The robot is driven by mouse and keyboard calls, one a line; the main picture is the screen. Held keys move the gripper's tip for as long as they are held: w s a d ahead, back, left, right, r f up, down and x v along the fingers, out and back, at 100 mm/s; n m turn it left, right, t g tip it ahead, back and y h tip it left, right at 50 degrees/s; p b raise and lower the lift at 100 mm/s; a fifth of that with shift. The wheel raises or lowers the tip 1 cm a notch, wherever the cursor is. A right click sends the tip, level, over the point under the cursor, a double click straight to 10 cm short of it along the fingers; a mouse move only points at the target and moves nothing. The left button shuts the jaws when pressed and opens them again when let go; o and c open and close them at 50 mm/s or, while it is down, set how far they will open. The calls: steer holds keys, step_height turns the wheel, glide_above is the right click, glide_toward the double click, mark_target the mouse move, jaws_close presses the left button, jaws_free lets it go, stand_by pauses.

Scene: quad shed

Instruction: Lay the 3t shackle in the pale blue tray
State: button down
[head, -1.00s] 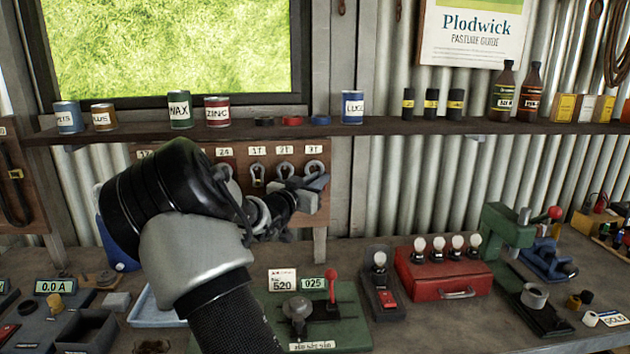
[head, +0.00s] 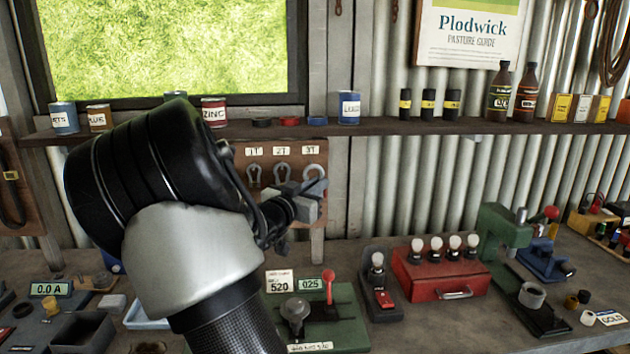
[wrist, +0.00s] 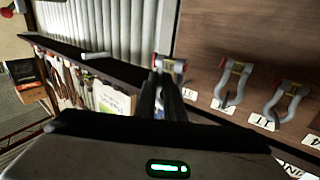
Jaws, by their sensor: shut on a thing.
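The 3t shackle (head: 309,171) is a grey bow at the right end of the brown board, under the 3T label. In the wrist view the shackle (wrist: 172,68), with red on its pin ends, shows at the fingertips. My gripper (head: 318,188) is shut on it, right at the board; its dark fingers (wrist: 163,88) hide part of the shackle. I cannot tell whether it is still touching its hook. The pale blue tray (head: 142,319) is on the bench at the lower left, partly hidden behind my arm.
The other shackles (head: 281,173) hang close beside it on the board (head: 322,215). The shelf (head: 390,127) with cans and bottles runs above. A green test stand (head: 340,310), a lamp switch (head: 380,295) and a red box (head: 440,272) stand on the bench below. A dark bin (head: 78,332) is left of the tray.

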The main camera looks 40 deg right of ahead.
steer(key=s+a, duration=0.5)
steer(key=s, duration=0.3)
steer(key=s+a+r+p, duration=0.1)
steer(key=s+a, duration=0.4)
steer(key=s, duration=0.3)
steer(key=shift+s+r+p, duration=0.2)
steer(key=shift+r+p, duration=0.05)
steer(key=shift+p, duration=0.05)
stand_by(0.8)
